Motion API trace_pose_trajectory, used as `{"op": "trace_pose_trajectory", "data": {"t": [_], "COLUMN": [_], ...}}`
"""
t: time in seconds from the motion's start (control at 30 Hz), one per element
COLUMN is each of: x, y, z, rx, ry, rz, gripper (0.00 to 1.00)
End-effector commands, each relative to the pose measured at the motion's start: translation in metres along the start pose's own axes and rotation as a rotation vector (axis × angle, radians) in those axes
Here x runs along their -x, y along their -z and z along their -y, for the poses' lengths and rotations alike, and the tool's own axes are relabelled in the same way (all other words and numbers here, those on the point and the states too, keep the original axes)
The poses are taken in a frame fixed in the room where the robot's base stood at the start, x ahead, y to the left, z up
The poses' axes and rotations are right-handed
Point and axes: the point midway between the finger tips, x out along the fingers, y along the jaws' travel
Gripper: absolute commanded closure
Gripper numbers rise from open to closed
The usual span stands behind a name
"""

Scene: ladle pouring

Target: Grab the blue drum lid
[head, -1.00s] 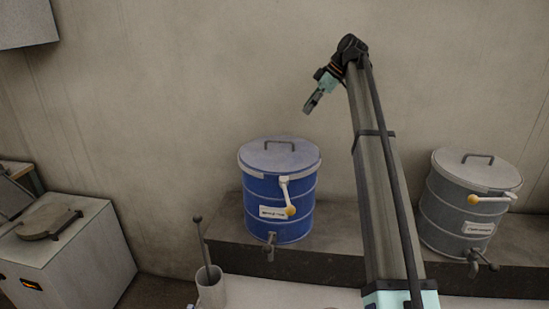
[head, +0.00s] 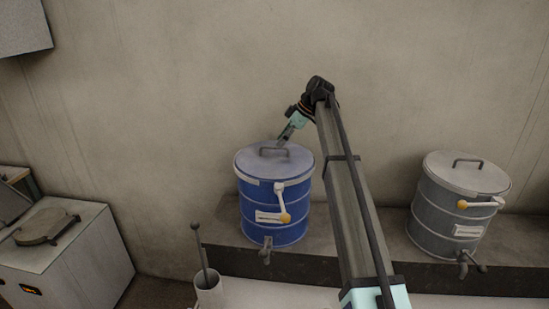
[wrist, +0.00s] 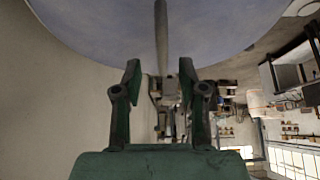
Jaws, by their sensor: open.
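My gripper (head: 282,141) is just above the lid, close to the handle in the head view. In the wrist view my gripper (wrist: 160,80) is open with nothing between its fingers. The lid (wrist: 90,20) fills the top of that view, and the handle (wrist: 160,35) lines up with the gap between the fingers. Whether the fingertips touch the handle, I cannot tell.
A grey drum (head: 452,205) with its own lid stands to the right on the same ledge (head: 325,240). A white cup with a ladle-like rod (head: 208,285) stands in front. A white box unit (head: 75,260) is at the left. The wall is close behind.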

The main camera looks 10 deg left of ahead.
Motion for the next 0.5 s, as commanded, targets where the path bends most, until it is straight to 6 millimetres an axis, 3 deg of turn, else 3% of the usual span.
{"op": "trace_pose_trajectory", "data": {"t": [0.33,0.5], "x": [-0.039,-0.049], "y": [0.005,0.004], "z": [0.004,0.003], "rx": [0.000,0.001], "ry": [0.002,0.000], "rz": [0.001,0.000], "gripper": [0.59,0.59]}}
